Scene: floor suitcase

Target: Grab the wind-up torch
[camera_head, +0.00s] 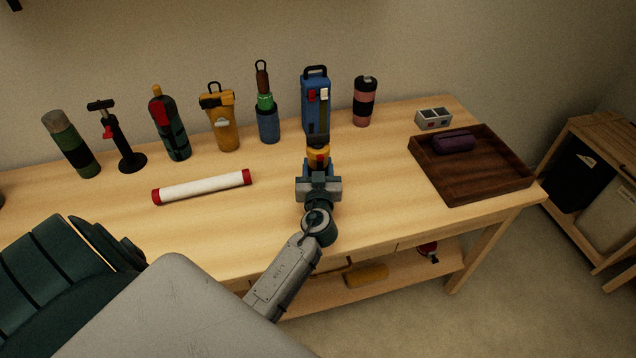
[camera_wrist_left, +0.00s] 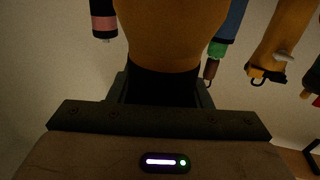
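An orange-and-black object with a red patch, which I take to be the wind-up torch (camera_head: 318,154), is upright near the middle of the workbench. My left gripper (camera_head: 318,172) is at its near side. In the left wrist view the orange body of the torch (camera_wrist_left: 162,35) fills the upper middle. Its dark part lies between the two fingers of my left gripper (camera_wrist_left: 160,92), which sit close against both sides and look shut on it. I cannot tell whether the torch touches the bench. My right gripper is not in view.
On the workbench (camera_head: 240,225), a blue handled case (camera_head: 316,95) stands close behind the torch. Several bottles and a pump (camera_head: 122,140) stand along the back. A white red-capped tube (camera_head: 203,187) lies left. A wooden tray (camera_head: 470,185) with a purple pouch (camera_head: 453,141) is right.

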